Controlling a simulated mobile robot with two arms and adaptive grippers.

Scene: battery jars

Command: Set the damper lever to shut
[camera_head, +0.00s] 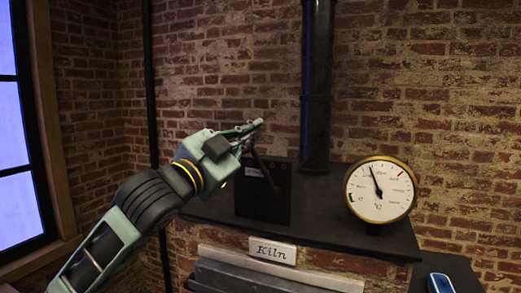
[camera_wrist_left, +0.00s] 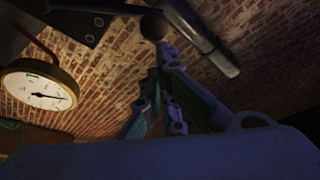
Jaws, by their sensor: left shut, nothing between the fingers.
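The damper's dark box (camera_head: 263,195) stands on the kiln's black top, left of the flue pipe. A thin dark lever (camera_head: 263,172) slants across its upper part, its upper end close to my left gripper (camera_head: 256,126). The gripper is shut and empty, reaching in from the left just above the box. In the left wrist view, its closed fingers (camera_wrist_left: 166,85) point up toward a dark round knob (camera_wrist_left: 154,25), which appears just beyond the fingertips. I cannot tell whether they touch. My right gripper is not in view.
The black flue pipe (camera_head: 316,90) rises behind the box. A round brass-rimmed gauge (camera_head: 381,190) stands to the right. A Kiln sign (camera_head: 272,251) is on the front. A blue object (camera_head: 440,283) lies at lower right. Brick walls stand behind.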

